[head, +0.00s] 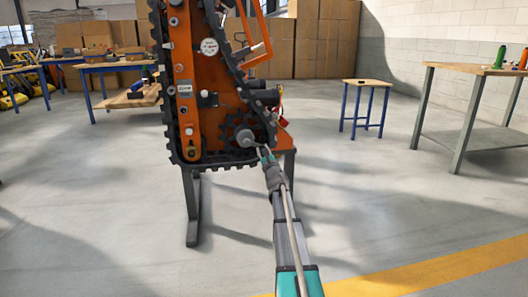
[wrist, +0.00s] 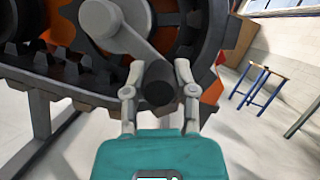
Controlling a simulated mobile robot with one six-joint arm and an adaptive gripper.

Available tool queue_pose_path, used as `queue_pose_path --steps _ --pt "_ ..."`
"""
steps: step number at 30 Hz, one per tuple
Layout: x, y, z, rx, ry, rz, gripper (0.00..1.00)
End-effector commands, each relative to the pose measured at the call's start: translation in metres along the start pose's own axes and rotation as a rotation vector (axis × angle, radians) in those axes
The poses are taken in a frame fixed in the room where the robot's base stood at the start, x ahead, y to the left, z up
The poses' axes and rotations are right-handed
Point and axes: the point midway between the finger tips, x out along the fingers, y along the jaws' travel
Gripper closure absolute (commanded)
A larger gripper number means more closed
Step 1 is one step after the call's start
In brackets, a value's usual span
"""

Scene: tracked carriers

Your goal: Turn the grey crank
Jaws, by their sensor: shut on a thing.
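The grey crank (head: 244,136) is on the lower right of an upright orange tracked carrier (head: 183,80), beside a toothed track wheel. In the wrist view the crank's round grey hub (wrist: 101,18) is at the upper left. Its arm slopes down and right to a dark cylindrical handle (wrist: 158,84). My gripper (wrist: 159,92) has one finger on each side of this handle and is shut on it. In the head view my gripper (head: 265,153) is at the crank's lower right, and its fingers are small there.
A black track (head: 160,90) runs round the carrier, which stands on a grey stand (head: 192,210). A small stool (head: 366,84) and a workbench (head: 463,70) stand to the right. Blue-legged tables (head: 112,68) are at the left. The floor between is open.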

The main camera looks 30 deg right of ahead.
Motion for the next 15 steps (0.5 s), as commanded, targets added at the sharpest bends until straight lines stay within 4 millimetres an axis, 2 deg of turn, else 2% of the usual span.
queue_pose_path --steps 1,6,7,12,15 --pt "0.002 0.005 0.002 -0.003 -0.009 0.009 1.00" --pt "0.001 0.001 0.002 -0.005 -0.009 0.006 1.00" --pt "0.001 0.001 0.001 -0.005 -0.009 0.005 0.63" --pt "-0.001 -0.004 0.000 -0.006 -0.006 0.000 0.31" --pt "-0.001 -0.006 -0.001 -0.006 -0.004 -0.003 0.30"
